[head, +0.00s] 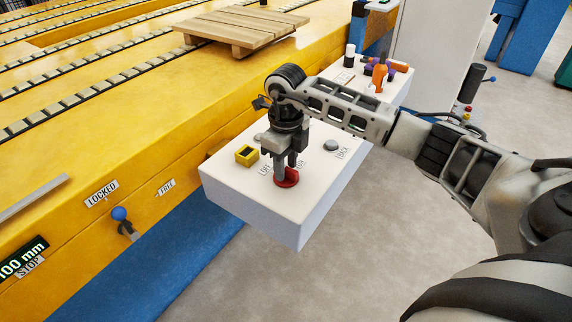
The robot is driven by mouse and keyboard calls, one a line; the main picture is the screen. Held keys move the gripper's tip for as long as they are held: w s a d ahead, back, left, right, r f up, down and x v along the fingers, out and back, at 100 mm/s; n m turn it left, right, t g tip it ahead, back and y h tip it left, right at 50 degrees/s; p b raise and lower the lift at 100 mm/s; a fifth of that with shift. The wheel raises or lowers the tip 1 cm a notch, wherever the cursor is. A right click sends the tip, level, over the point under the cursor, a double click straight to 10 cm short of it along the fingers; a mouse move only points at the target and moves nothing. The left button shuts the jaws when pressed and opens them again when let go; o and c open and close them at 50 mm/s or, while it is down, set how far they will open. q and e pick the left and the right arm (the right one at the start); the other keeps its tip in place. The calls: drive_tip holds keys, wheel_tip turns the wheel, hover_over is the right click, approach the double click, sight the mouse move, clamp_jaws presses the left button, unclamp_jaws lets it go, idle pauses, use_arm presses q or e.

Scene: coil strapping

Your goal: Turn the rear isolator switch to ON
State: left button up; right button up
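No switch in view can be read as the rear isolator switch. My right gripper (287,172) points down over the near white control box (285,215). Its fingertips are at a round red control (288,179) and partly cover it. The fingers look close together, but I cannot tell whether they grip it, press it or only hover. My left gripper is not in view.
The near box also carries a yellow-framed button (246,155) and a grey button (331,145). A blue-knobbed lever (120,214) stands between LOCKED and FREE labels. Orange and purple items (378,72) sit on a farther white box. A wooden pallet (242,27) lies on the yellow conveyor.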

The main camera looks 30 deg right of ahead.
drive_tip(key=shift+f, duration=0.25)
clamp_jaws()
